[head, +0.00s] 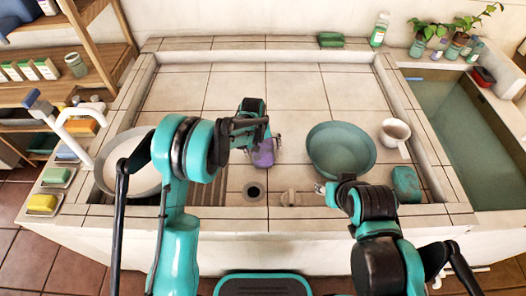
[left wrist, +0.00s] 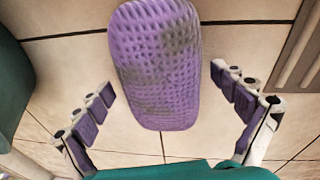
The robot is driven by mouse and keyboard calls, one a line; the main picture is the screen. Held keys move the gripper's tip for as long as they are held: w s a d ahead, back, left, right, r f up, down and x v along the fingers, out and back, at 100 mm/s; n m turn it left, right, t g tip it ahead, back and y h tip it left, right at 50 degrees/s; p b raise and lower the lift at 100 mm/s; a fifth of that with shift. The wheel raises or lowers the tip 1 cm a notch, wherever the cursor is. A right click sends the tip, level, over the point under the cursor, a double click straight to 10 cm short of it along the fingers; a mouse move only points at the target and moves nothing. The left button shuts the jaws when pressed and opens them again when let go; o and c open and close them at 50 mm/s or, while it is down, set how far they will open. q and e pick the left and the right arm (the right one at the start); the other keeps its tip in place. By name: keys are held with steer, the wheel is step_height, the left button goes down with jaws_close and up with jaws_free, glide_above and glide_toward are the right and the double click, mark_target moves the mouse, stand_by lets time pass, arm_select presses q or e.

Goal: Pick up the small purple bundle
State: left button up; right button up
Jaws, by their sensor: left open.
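The small purple bundle (head: 263,156) lies on the tiled basin floor left of the middle, partly covered by my left gripper in the head view. In the left wrist view the bundle (left wrist: 155,65) is a rounded, knitted-looking purple block with grey patches. My left gripper (left wrist: 160,82) is open, with one finger on each side of the bundle's lower part and visible gaps between. Whether the fingertips are level with it cannot be told. My right gripper (head: 322,188) is near the front of the basin, left of the teal bowl's lower edge; its jaw opening is too small to read.
A teal bowl (head: 341,149) stands right of the bundle, with a white mug (head: 395,135) and green block (head: 405,184) farther right. A round white basin (head: 135,160) is at left. A drain hole (head: 254,191) lies in front. The tiles behind are clear.

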arm_select(q)
steer(key=c, duration=1.3)
steer(key=shift+r, duration=0.15)
